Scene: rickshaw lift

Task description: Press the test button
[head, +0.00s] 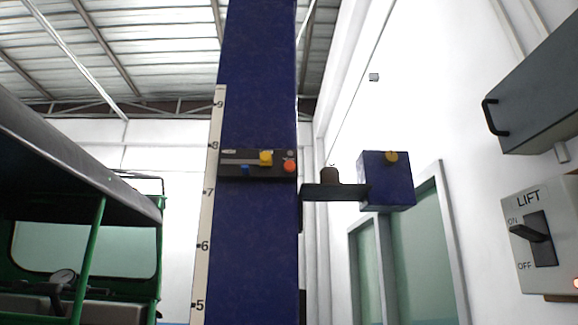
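A dark control strip (240,164) is fixed across the tall blue lift column (258,240) in the middle of the head view. It carries a yellow block (266,158), a small blue piece (245,170) and a round orange-red button (289,166) at its right end. A blue box (385,185) on a dark bracket (334,192) to the right has a round yellow knob (391,157) near its top. I cannot read a label that says which is the test button. Neither of my grippers is in view.
A number scale (207,200) runs up the column's left edge. A green rickshaw (85,240) stands at the left. On the right wall are a LIFT switch panel (517,262), its lever (530,232) near ON, and a grey cabinet (540,95) with a black handle.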

